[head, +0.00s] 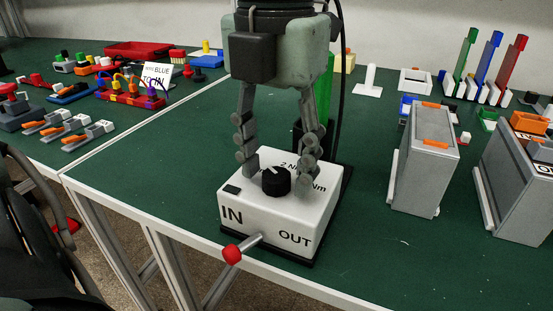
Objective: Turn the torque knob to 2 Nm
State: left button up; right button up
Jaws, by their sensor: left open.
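A white box (275,221) marked IN and OUT stands on a black base near the table's front edge. A black torque knob (276,181) with a light pointer line sits on its top face. The "2 Nm" print behind the knob is partly covered by a finger. A lever with a red tip (232,255) sticks out from the front of the box. My left gripper (278,170) points down over the box, open, with one finger on each side of the knob. Whether the fingers touch the box top is unclear. My right gripper is out of view.
Grey metal boxes (424,165) with orange parts stand to the right. A green upright part (323,90) is right behind my gripper. Coloured fixtures, a red tray (137,50) and a sign (158,74) fill the left table. Green tabletop right of the white box is clear.

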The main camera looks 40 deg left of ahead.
pick_arm(q)
grip_shut()
dwell(0.3)
